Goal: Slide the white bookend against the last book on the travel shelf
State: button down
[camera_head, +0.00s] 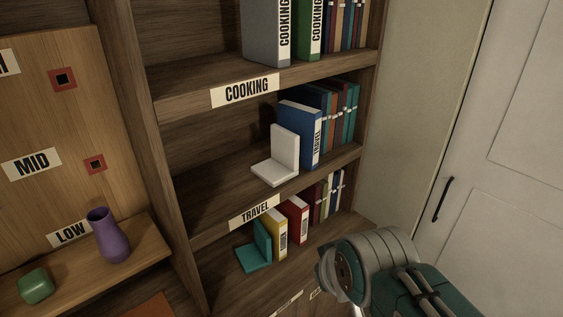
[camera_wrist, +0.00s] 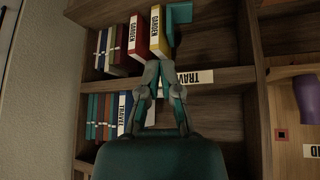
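The white bookend (camera_head: 284,148) stands upright on the travel shelf in the head view, its flat foot pointing left. It is just left of the blue travel book (camera_head: 311,140), the end book of the row. I cannot tell whether they touch. The travel shelf (camera_head: 205,215) has its label (camera_head: 254,212) on the front edge. The bookend is mostly hidden behind the gripper there.
The cooking shelf (camera_head: 192,99) is above. Below, a teal bookend (camera_head: 254,254) stands beside the yellow garden book (camera_head: 276,233). The travel shelf is empty left of the bookend.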

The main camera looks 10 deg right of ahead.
jog(key=w+a+n+t, duration=0.3)
jog(key=w+n+t, duration=0.3)
jog(key=w, duration=0.7)
jog(key=n+t+h, duration=0.1)
jog(key=n+t, duration=0.4)
jog(key=n, duration=0.5)
send_near(287, 162)
jog(key=s+a, duration=0.4)
jog(key=a, duration=0.1)
jog(key=w, duration=0.6)
jog(key=w+d, duration=0.1)
jog(key=w, duration=0.3)
jog(key=shift+w+f, duration=0.1)
jog(key=shift+f, duration=0.1)
jog(key=shift+w+d, duration=0.75)
jog(key=shift+d, duration=0.25)
jog(key=shift+w+d+r, duration=0.1)
jog(key=shift+w+d, duration=0.3)
jog(key=shift+d, duration=0.1)
jog(key=shift+w+d, duration=0.6)
jog(key=shift+d, duration=0.05)
jog(key=shift+s, duration=0.2)
